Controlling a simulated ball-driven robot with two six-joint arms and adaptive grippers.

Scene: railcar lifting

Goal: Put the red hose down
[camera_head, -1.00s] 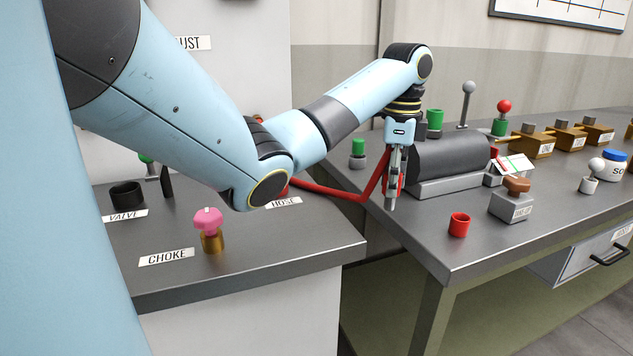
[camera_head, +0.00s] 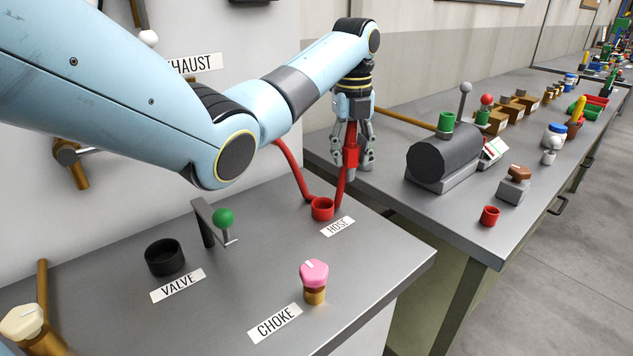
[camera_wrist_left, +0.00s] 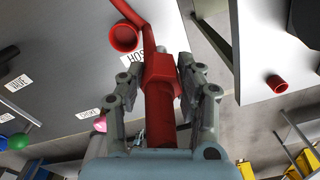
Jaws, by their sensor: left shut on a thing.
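My left gripper (camera_head: 353,160) is shut on the red hose (camera_head: 350,152) near its end fitting and holds it above the worktop. In the left wrist view the red hose end (camera_wrist_left: 159,75) sits between the two fingers (camera_wrist_left: 160,85). The hose loops from the wall side, behind a red cup-shaped holder (camera_head: 322,209), up to the gripper. The holder stands by the HOSE label (camera_head: 338,227) and looks empty in the left wrist view (camera_wrist_left: 124,38). The hose end is to the right of the holder and apart from it. My right gripper is not in view.
On the near worktop (camera_head: 235,290) stand a black cup (camera_head: 164,257), a green-knobbed lever (camera_head: 224,218) and a pink choke knob (camera_head: 314,275). A second bench to the right bears a dark cylinder (camera_head: 443,155) and a red cup (camera_head: 489,216). A gap separates the benches.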

